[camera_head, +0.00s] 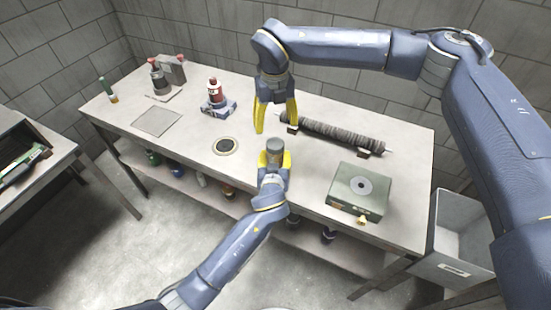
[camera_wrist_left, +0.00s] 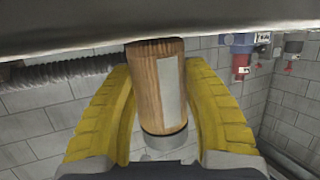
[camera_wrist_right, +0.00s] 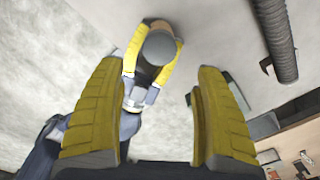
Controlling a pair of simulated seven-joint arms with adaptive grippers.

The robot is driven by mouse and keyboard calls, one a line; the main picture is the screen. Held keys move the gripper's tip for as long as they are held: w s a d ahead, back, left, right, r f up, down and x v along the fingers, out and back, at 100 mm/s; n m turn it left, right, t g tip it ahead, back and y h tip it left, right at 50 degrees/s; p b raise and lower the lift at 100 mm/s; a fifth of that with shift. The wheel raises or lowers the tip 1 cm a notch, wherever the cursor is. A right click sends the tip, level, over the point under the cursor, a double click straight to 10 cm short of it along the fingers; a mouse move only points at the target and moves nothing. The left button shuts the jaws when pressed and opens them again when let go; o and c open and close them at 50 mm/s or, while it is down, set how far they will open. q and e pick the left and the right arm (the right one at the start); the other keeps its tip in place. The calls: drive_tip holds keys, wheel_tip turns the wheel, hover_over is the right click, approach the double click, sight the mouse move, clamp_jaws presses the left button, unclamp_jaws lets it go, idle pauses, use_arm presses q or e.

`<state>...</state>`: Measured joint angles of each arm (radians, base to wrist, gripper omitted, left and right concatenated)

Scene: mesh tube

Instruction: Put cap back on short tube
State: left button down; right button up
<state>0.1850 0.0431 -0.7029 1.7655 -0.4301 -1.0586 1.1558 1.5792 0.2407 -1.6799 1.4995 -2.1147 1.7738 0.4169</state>
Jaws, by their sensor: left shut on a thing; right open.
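The short tube (camera_wrist_left: 153,85) is wood-brown with a pale label. It stands about upright in my left gripper (camera_head: 273,160), whose yellow fingers are shut on its sides; the left wrist view is upside down. A grey round cap-like piece (camera_head: 274,146) covers its upper end. It also shows in the right wrist view (camera_wrist_right: 158,47) and in the left wrist view (camera_wrist_left: 164,141). I see no gap under it, but cannot tell how firmly it sits. My right gripper (camera_head: 275,128) is open and empty, pointing down, just above and beyond the tube, apart from it.
A long dark ribbed mesh tube (camera_head: 335,133) lies on supports behind and to the right. A green box (camera_head: 358,190) with a round disc stands front right. A dark disc (camera_head: 225,146) lies left on the table (camera_head: 180,155). A red bottle (camera_head: 214,88) stands further back.

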use_arm(q)
drive_tip(key=shift+f, duration=0.1)
use_arm(e)
drive_tip(key=shift+r, duration=1.15)
use_arm(q)
drive_tip(key=c, duration=0.6)
unclamp_jaws()
drive_tip(key=shift+s, duration=0.1)
drive_tip(key=v, duration=1.1)
drive_tip(key=shift+s+r, duration=0.25)
drive_tip(key=shift+s, duration=0.1)
